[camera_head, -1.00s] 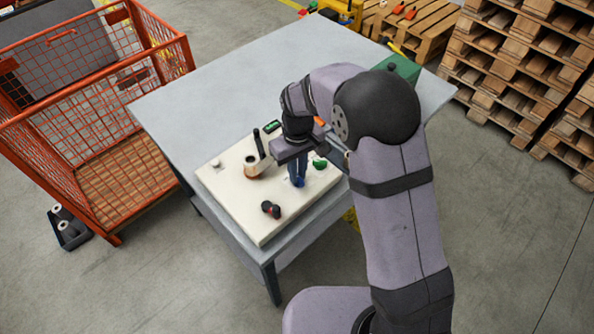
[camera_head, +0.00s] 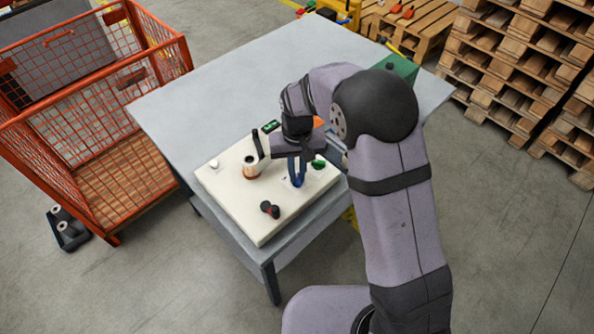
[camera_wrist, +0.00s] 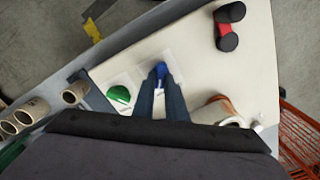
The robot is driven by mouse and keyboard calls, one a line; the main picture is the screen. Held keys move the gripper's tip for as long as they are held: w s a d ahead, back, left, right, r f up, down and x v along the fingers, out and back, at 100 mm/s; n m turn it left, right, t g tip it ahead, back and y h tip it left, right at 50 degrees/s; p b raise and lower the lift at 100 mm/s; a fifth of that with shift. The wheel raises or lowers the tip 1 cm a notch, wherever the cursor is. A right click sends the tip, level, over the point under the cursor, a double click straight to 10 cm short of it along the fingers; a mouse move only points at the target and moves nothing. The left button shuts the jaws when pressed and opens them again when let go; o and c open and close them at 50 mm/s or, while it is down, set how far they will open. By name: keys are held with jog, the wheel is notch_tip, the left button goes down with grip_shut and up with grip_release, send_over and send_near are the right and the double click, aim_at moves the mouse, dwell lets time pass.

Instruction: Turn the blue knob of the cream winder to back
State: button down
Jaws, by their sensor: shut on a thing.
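The cream winder (camera_head: 240,210) is a flat cream panel lying on the grey table. Its blue knob (camera_wrist: 160,70) shows at the fingertips in the wrist view; in the head view the fingers mostly hide it. My gripper (camera_head: 297,182) points down over the panel, shut on the blue knob, and its two fingers (camera_wrist: 160,84) also show in the wrist view. Which way the knob points cannot be told.
A green knob (camera_head: 318,163) is close beside my fingers. A red and black knob (camera_head: 270,209), a roll (camera_head: 251,168) and a dark upright lever (camera_head: 258,145) stand on the panel. A green box (camera_head: 398,68) is at the table's far right. The table's left part is clear.

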aim_at(297, 176)
jog(key=shift+w+r, duration=0.1)
jog(key=c, duration=1.8)
grip_release()
jog(key=shift+r+b, duration=1)
jog(key=shift+r, duration=2.65)
